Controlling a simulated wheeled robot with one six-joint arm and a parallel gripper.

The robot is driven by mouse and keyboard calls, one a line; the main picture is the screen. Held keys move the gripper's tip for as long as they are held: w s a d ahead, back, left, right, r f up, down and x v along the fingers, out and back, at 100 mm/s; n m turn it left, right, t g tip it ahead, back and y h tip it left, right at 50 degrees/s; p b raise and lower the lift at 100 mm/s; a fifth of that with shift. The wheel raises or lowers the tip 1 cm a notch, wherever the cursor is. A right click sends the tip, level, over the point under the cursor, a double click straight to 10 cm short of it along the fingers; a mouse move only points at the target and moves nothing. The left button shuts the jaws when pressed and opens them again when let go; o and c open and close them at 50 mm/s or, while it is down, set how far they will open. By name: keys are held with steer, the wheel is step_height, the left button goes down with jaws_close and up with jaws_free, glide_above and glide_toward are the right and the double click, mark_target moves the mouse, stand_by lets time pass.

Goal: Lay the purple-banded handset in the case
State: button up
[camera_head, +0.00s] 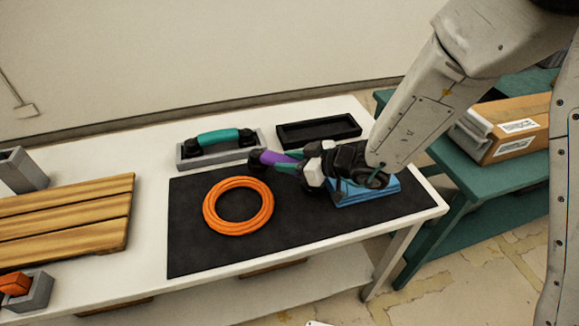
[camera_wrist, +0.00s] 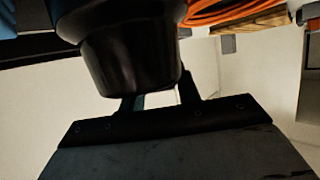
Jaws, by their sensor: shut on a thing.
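The purple-banded handset (camera_head: 270,157) is in my gripper (camera_head: 287,161), above the black mat in the head view. My gripper is shut on it around the band; one black end points left, and the rest is partly hidden by the gripper. In the wrist view a large black end of the handset (camera_wrist: 125,50) is close to the camera and hides much of the fingers. A shallow black open case (camera_head: 318,131) lies at the back of the table, behind my gripper. It looks empty from here.
A teal-banded handset (camera_head: 220,138) rests on a grey cradle left of the case. An orange coil (camera_head: 238,206) and a blue folded item (camera_head: 365,190) lie on the mat (camera_head: 200,258). A slatted wooden board (camera_head: 70,220) is at left. A cardboard box (camera_head: 505,130) is at right.

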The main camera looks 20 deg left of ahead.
steer(key=shift+f, duration=1.45)
steer(key=o, duration=1.1)
steer(key=shift+f, duration=0.15)
steer(key=shift+r, duration=0.2)
steer(key=v, duration=1.2)
steer(key=shift+d, duration=0.1)
